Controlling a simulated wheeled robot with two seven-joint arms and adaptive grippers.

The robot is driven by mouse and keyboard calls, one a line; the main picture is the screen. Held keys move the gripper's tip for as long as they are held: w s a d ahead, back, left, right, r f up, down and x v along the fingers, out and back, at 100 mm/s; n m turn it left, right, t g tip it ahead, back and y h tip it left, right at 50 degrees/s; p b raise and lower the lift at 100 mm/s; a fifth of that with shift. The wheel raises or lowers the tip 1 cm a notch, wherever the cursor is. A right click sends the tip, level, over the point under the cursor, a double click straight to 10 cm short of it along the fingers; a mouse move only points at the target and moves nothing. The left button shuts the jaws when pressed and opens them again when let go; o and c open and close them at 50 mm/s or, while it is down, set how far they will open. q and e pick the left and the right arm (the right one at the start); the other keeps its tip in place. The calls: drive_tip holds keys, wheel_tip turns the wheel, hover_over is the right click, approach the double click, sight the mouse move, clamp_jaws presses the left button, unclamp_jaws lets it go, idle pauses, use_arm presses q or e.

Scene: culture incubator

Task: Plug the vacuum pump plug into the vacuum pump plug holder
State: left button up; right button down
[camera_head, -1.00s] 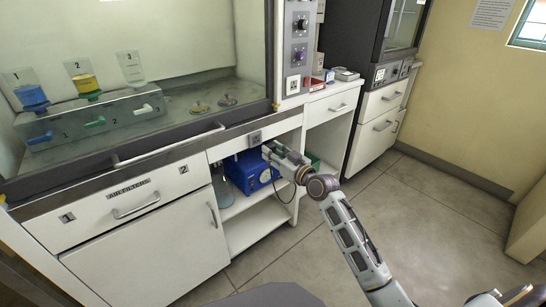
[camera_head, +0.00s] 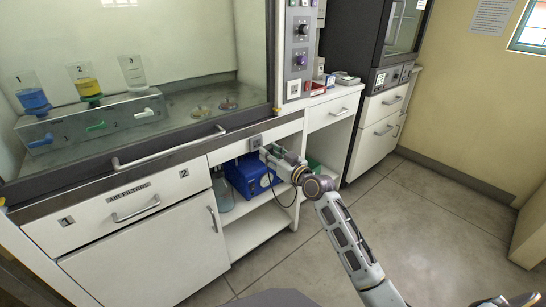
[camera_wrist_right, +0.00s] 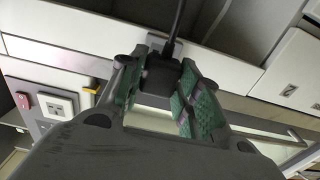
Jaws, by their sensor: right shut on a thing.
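The vacuum pump plug (camera_wrist_right: 160,75) is a black block with a cable. In the right wrist view it sits between the green pads of my right gripper (camera_wrist_right: 165,90), which is shut on it. In the head view my right gripper (camera_head: 267,152) is just below and right of the grey square vacuum pump plug holder (camera_head: 256,141) on the cabinet front. Its tip looks very close to the holder; whether they touch I cannot tell. The plug is too small to make out there. The blue vacuum pump (camera_head: 245,176) stands on the shelf below. My left gripper is not in view.
The plug's cable (camera_head: 276,190) hangs in a loop before the open shelf. The fume hood's bar handle (camera_head: 165,148) runs above the cabinet on the left. A white socket (camera_wrist_right: 57,105) shows in the wrist view. The floor (camera_head: 420,215) at right is clear.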

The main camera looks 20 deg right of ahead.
drive_tip(key=shift+x, duration=1.35)
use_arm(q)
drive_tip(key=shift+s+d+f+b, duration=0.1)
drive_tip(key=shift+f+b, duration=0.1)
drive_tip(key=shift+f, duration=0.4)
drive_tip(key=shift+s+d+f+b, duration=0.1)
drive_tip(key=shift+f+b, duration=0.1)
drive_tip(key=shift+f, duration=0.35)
use_arm(e)
drive_tip(key=shift+w+a, duration=0.2)
drive_tip(key=shift+w, duration=0.3)
use_arm(q)
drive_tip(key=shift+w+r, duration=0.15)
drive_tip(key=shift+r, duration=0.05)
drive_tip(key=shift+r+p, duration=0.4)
drive_tip(key=shift+p, duration=0.15)
use_arm(e)
drive_tip(key=shift+r, duration=0.1)
drive_tip(key=shift+w+a, duration=0.2)
drive_tip(key=shift+w, duration=0.3)
idle(0.6)
drive_tip(key=c, duration=0.9)
unclamp_jaws()
drive_tip(key=shift+c, duration=0.2)
drive_tip(key=shift+s+d, duration=0.1)
drive_tip(key=shift+s, duration=0.05)
